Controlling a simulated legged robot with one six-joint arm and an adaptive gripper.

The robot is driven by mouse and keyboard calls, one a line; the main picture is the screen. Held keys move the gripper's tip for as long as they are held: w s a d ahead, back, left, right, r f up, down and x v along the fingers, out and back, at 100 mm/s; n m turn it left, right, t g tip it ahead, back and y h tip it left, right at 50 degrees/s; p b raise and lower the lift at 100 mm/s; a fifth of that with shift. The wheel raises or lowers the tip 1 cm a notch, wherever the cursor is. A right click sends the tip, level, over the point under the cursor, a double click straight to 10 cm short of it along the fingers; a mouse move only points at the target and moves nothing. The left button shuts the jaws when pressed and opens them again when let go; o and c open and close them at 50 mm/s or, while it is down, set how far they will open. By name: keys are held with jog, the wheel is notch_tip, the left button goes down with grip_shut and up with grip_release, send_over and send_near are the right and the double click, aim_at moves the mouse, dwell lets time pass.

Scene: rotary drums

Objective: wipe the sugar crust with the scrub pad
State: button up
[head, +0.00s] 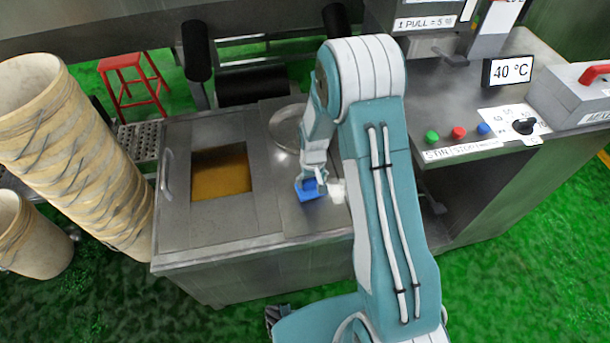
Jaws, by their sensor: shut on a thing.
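My gripper (316,184) points down over the metal counter (300,222), right of the square opening. It is shut on the blue scrub pad (307,191), which is at or just above the counter surface; I cannot tell if they touch. A whitish patch, which looks like the sugar crust (337,192), lies on the counter just right of the pad. My arm hides part of the counter to its right.
An opening with amber liquid (221,173) is left of the pad. A round metal basin (288,128) lies behind. Stacked buckets (75,150) stand left. A control panel with buttons (458,133) and a grey toolbox (575,95) are at right.

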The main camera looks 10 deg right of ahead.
jog(key=shift+a+r, duration=0.2)
jog(key=shift+a, duration=0.25)
jog(key=shift+a+f, duration=0.1)
jog(key=shift+a, duration=0.25)
jog(key=r, duration=0.1)
jog(key=d+r, duration=0.1)
jog(key=r, duration=0.1)
jog(key=shift+d+r, duration=0.1)
jog(key=shift+d, duration=0.1)
jog(key=shift+r, duration=0.75)
jog(key=shift+a+r, duration=0.55)
jog(key=shift+r, duration=0.25)
jog(key=shift+d, duration=0.4)
jog(key=shift+a, duration=0.1)
